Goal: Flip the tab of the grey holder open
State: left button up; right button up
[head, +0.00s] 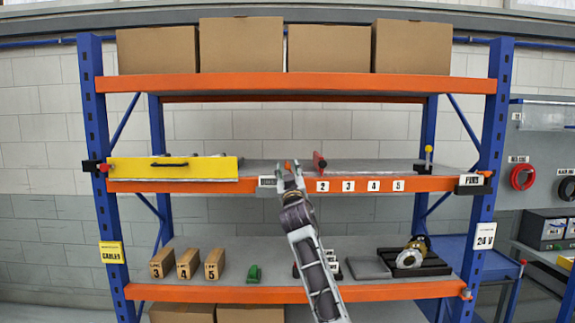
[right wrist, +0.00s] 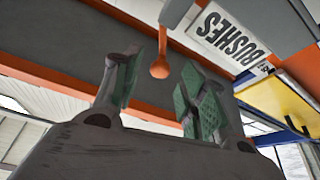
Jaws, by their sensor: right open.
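My right gripper (head: 289,171) reaches up to the front edge of the middle shelf. Its jaws are open and empty. In the right wrist view the two green-padded fingers (right wrist: 162,82) stand apart. An orange round-ended tab (right wrist: 160,68) hangs on a thin stem and appears between or just beyond the fingertips; I cannot tell whether they touch. In the head view a small orange spot shows at the fingertips. I cannot clearly tell the grey holder from the grey shelf surface (head: 258,169) behind the gripper. My left gripper is not in view.
A "BUSHES" label (right wrist: 229,38) is close to the right gripper. A yellow panel (head: 215,169) with a black handle lies left on the shelf, and a red-ended bar (head: 319,162) lies right. The orange beam (head: 350,185) runs along the front. Boxes (head: 241,45) fill the top shelf.

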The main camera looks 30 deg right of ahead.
aim_at(288, 167)
jog(key=shift+p+x, duration=0.5)
jog(key=shift+x, duration=1.2)
grip_shut()
